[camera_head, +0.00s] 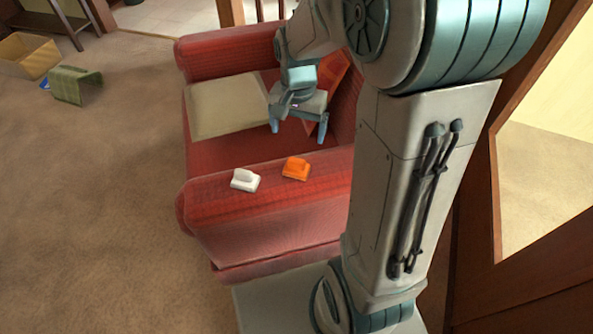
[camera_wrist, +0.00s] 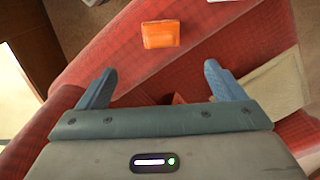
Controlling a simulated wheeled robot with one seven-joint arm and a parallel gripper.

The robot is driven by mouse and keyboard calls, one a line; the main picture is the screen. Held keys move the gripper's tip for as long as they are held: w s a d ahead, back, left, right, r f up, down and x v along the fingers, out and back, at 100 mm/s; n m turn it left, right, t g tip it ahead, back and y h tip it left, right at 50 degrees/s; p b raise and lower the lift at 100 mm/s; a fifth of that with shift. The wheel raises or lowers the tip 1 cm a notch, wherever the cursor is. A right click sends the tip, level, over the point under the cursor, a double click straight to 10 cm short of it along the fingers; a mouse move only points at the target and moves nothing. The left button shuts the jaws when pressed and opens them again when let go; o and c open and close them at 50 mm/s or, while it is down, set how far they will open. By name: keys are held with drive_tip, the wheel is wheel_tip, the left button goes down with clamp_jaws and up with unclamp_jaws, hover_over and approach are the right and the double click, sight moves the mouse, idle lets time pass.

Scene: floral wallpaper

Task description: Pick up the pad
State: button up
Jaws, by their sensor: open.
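An orange pad-like block (camera_head: 296,169) with a raised part lies on the near arm of the red armchair. A similar white block (camera_head: 244,180) lies to its left. I cannot tell for certain which one is the pad. My gripper (camera_head: 298,132) is open and empty above the seat, beyond the blocks. In the wrist view the orange block (camera_wrist: 160,34) lies ahead of the open fingers (camera_wrist: 160,72), apart from them. A sliver of the white block (camera_wrist: 95,2) shows at the top edge.
The red armchair (camera_head: 265,235) holds a beige cushion (camera_head: 225,108) and an orange-red cushion (camera_head: 335,72). A green woven basket (camera_head: 78,86) lies on the carpet at left, near a tan box (camera_head: 30,55). Open carpet spreads left of the chair. A wood-framed panel stands at right.

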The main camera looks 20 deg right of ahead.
sight(297, 160)
wheel_tip(297, 160, down, 14)
drive_tip(key=b, duration=0.3)
drive_tip(key=shift+a+b, duration=0.15)
drive_tip(key=shift+b, duration=0.25)
drive_tip(key=c, duration=1.1)
